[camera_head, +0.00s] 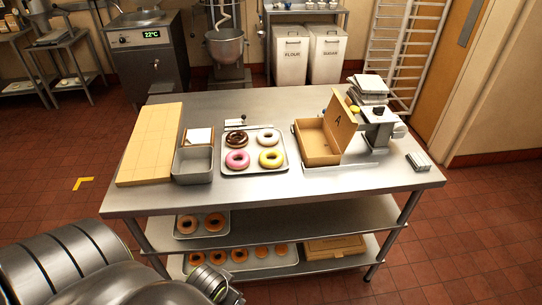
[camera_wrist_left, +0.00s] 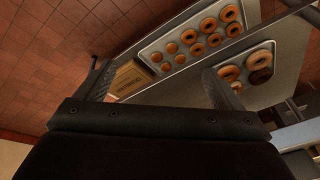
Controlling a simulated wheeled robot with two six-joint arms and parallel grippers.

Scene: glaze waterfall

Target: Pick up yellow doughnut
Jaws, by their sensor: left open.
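The yellow doughnut (camera_head: 271,158) lies at the front right of a metal tray (camera_head: 254,171) on the steel table. On the same tray are a pink doughnut (camera_head: 237,159), a chocolate doughnut (camera_head: 237,139) and a white doughnut (camera_head: 268,139). My left gripper (camera_wrist_left: 157,72) is open and empty in the left wrist view, with its fingers wide apart. It faces the lower shelves, and the yellow doughnut is not seen there. In the head view my left arm fills the bottom left corner, in front of the table and well away from the tray. My right gripper is not in view.
Left of the tray are a wooden board (camera_head: 151,145) and a grey bin (camera_head: 193,164). Right of it stands an open cardboard box (camera_head: 318,154). The table's front strip (camera_head: 270,191) is clear.

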